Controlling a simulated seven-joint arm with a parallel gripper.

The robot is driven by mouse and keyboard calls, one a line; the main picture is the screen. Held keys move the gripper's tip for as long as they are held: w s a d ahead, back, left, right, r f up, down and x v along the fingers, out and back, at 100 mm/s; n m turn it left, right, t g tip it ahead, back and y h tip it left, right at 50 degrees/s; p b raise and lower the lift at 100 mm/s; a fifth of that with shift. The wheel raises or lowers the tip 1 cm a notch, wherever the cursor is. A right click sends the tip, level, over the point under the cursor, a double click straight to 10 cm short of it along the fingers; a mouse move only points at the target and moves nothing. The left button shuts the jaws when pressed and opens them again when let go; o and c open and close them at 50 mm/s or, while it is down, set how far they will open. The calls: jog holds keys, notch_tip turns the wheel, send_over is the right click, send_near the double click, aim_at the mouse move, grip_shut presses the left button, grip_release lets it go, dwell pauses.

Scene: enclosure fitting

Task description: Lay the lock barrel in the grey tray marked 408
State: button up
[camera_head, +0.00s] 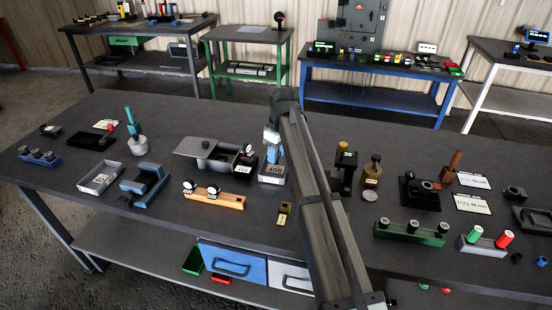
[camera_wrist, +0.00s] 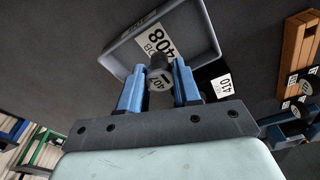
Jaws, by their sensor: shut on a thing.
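The grey tray marked 408 (camera_head: 264,179) sits on the table near its middle, partly hidden by my arm. Its pale rim (camera_wrist: 213,30) and its 408 label show in the wrist view. My gripper (camera_head: 276,153) is at the tray, its blue fingers over it in the head view. In the wrist view my gripper (camera_wrist: 160,88) is shut on a dark short cylinder with a 407 label, which I take to be the lock barrel (camera_wrist: 158,72). The barrel overlaps the tray's near side there. I cannot tell its height above the tray floor.
A black holder marked 410 (camera_head: 243,170) stands close left of the tray. Another grey tray (camera_head: 100,177) is far left. Brown-topped items (camera_head: 372,172) stand right of my arm.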

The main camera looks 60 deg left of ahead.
jog(key=shift+f, duration=1.15)
jog(key=shift+f, duration=0.15)
jog(key=o, duration=1.1)
jog(key=shift+c, duration=0.2)
notch_tip(320, 180, up, 12)
jog(key=d, duration=0.1)
jog(key=shift+w+d, duration=0.15)
jog(key=shift+w, duration=0.2)
